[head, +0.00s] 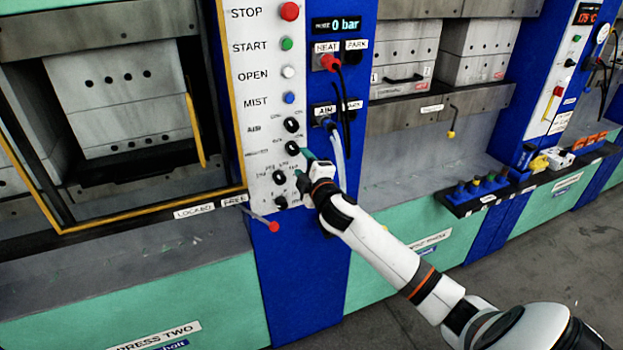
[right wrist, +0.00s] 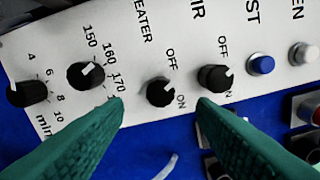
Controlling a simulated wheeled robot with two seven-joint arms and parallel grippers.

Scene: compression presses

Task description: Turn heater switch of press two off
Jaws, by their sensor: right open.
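The heater switch (head: 292,147) is a round black knob on the white control panel (head: 255,75) of press two. In the right wrist view the heater switch (right wrist: 160,92) sits under its HEATER label, between OFF and ON marks. My right gripper (head: 303,166) is open at the panel. In the wrist view the green fingers of my right gripper (right wrist: 160,106) are spread to either side of the heater switch, with gaps between, and hold nothing. My left gripper is not in view.
The air knob (right wrist: 215,78) is close beside the right finger. A temperature dial (right wrist: 86,74) and a minutes dial (right wrist: 28,92) lie to the left. Hoses and plugs (head: 330,62) hang right of the panel. A red-tipped lever (head: 273,226) sticks out below.

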